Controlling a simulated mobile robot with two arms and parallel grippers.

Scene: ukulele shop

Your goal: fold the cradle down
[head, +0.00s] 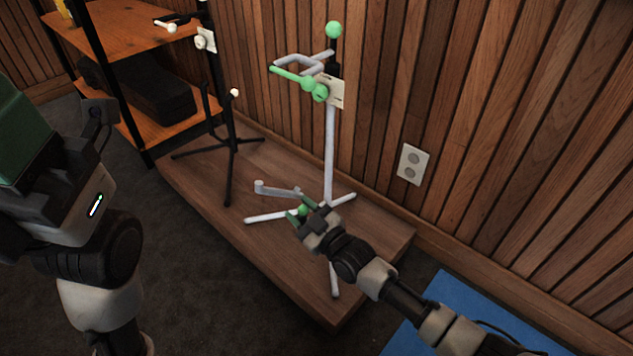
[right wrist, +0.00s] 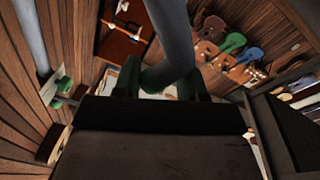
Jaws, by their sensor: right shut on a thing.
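A white stand (head: 329,150) with green knobs stands upright on a low wooden platform. Its lower cradle (head: 280,190) is a pale grey arm with an upturned end, reaching out to the left low on the pole. My right gripper (head: 305,215) is at the cradle's near side, shut on its grey tube. The tube of the cradle (right wrist: 172,35) also shows in the right wrist view, running down between the dark green fingers to a green tip. The tip is partly hidden. My left gripper (head: 22,135) is at the left edge, partly cut off, away from the stand.
A black stand (head: 232,145) is to the left on the platform (head: 240,245). A shelf (head: 145,55) with a black case stands behind it. A wall outlet (head: 411,164) is on the wooden wall. A blue mat (head: 445,300) lies at the lower right. Ukuleles (right wrist: 232,42) hang farther off.

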